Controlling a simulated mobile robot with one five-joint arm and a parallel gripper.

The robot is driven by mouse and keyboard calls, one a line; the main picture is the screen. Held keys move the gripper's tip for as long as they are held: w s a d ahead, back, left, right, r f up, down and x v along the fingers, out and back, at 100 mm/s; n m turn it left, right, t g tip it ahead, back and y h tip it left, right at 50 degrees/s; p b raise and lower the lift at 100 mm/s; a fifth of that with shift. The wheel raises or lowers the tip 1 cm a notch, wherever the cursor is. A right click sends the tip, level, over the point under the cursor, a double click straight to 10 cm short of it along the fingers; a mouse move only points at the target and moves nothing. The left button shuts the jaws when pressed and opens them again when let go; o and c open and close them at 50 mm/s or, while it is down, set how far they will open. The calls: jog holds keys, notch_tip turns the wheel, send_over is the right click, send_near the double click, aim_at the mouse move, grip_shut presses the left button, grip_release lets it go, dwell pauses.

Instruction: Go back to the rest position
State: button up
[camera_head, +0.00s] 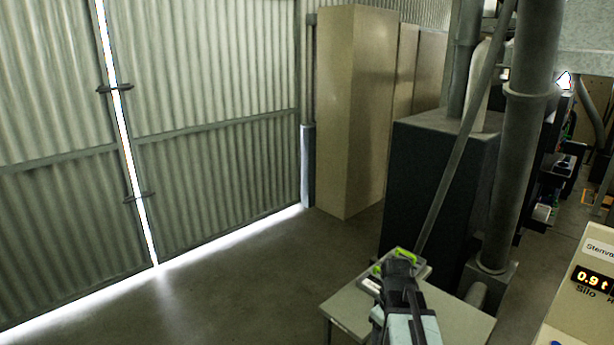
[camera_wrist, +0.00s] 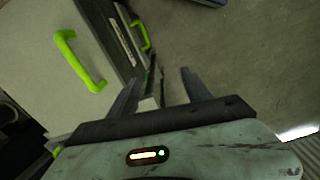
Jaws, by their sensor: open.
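My gripper (camera_wrist: 158,84) is open, with its two dark fingers spread apart in the wrist view. Nothing is seen between the fingertips except a dark, pale-edged object close behind them; I cannot tell whether they touch it. In the head view my gripper is mostly hidden at the far end of my arm. A grey item with bright green handles (camera_wrist: 80,62) lies just left of and beside the fingers; its green parts also show in the head view (camera_head: 401,254), over a pale table (camera_head: 462,322). My arm covers part of both.
A dark machine cabinet (camera_head: 440,185) and thick grey pipes (camera_head: 515,150) stand behind the table. A panel reading 0.9 t (camera_head: 590,280) is at the right. Tall beige cabinets (camera_head: 355,110) stand farther back. The concrete floor (camera_head: 250,270) before the corrugated doors (camera_head: 210,80) is clear.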

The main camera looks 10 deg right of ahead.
jog(key=s+a+m, duration=0.1)
jog(key=a+m, duration=0.4)
jog(key=a, duration=0.9)
jog(key=shift+s+a+f, duration=0.2)
jog(key=shift+s+f, duration=0.15)
